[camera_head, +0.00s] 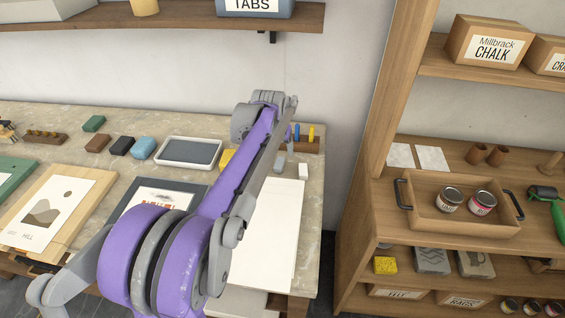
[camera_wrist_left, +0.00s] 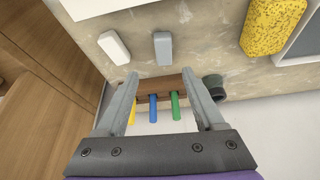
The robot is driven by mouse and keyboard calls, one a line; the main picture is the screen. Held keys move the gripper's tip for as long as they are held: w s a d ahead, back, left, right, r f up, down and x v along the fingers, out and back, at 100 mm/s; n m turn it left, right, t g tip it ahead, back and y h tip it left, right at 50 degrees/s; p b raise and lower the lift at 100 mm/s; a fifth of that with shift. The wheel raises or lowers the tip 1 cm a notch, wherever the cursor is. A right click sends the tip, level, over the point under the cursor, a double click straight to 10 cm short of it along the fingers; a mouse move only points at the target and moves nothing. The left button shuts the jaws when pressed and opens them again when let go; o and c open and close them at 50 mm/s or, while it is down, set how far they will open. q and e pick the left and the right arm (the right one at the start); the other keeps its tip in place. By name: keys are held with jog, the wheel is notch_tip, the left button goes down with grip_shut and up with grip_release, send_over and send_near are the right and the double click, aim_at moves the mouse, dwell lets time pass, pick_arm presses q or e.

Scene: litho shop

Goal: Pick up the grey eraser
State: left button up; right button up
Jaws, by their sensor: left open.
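The grey eraser (camera_wrist_left: 163,48) lies on the stone-patterned worktop in the left wrist view, beyond my open fingertips. In the head view a small part of it (camera_head: 280,161) shows beside my purple left arm. A white eraser (camera_wrist_left: 113,47) lies to its left in the wrist view and also shows in the head view (camera_head: 303,171). My left gripper (camera_wrist_left: 160,80) is open and empty, with its fingers apart from the grey eraser. In the head view my arm reaches over the bench's right end. My right gripper is not in view.
A wooden holder (camera_wrist_left: 172,84) with yellow, blue and green markers is between my fingers in the wrist view. A dark green round item (camera_wrist_left: 213,88) is beside it. A yellow sponge (camera_wrist_left: 272,25) lies right. White paper (camera_head: 270,240) covers the bench front; shelves (camera_head: 375,150) stand right.

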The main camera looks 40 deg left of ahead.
aim_at(279, 162)
pick_arm(q)
jog(key=shift+a+f, duration=0.1)
jog(key=shift+f, duration=0.55)
jog(key=shift+x, duration=3.2)
jog(key=shift+s+a, duration=0.15)
jog(key=shift+s, duration=0.1)
jog(key=shift+c, duration=0.3)
grip_shut()
